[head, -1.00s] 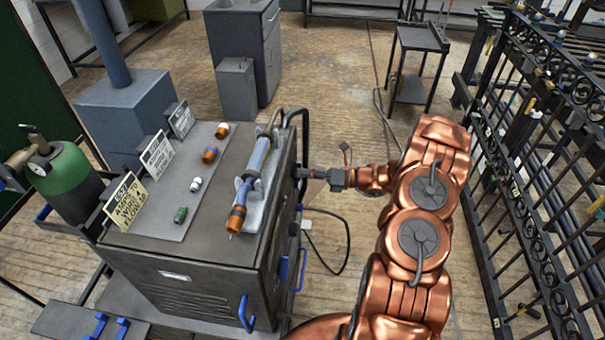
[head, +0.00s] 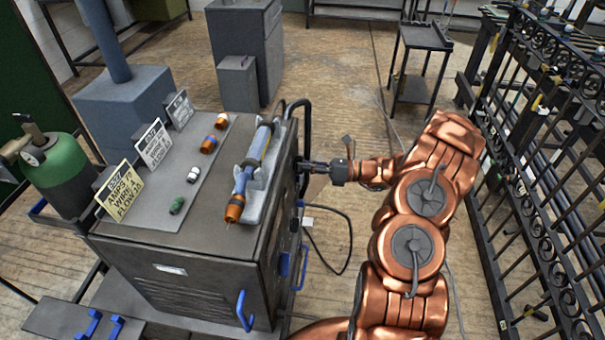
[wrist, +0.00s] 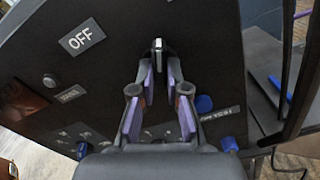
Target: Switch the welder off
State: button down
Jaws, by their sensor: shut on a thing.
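The welder (head: 175,272) is a dark grey cabinet; its right side panel faces my arm. My gripper (head: 309,166) reaches that panel from the right, at its upper part. In the wrist view my gripper (wrist: 159,75) is shut on a small dark switch lever (wrist: 157,45) with a silver tip, which shows just beyond the fingertips. A white-lettered OFF label (wrist: 82,37) is on the panel, up and left of the lever.
Blue knobs (wrist: 204,103) and a TEST-like label sit right of the fingers. A torch (head: 247,175) lies on the welder's top, with signs and small nozzles. A green gas cylinder (head: 58,170) stands left. An iron gate (head: 550,150) stands right of my arm.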

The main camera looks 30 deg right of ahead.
jog(key=shift+w+d+n+b, duration=0.1)
jog(key=shift+d+n+b, duration=0.05)
jog(key=shift+n+b, duration=3.35)
jog(key=shift+w+d+n+b, duration=0.1)
jog(key=shift+d+n+b, duration=0.05)
jog(key=shift+n+b, duration=3.3)
jog(key=shift+r+m+b, duration=0.1)
jog(key=shift+m+b, duration=0.45)
jog(key=shift+b, duration=0.1)
jog(key=c, duration=1.4)
grip_release()
jog(key=shift+c, duration=0.2)
jog(key=shift+o, duration=1.3)
jog(key=shift+s+a, duration=0.1)
jog(key=v, duration=1.2)
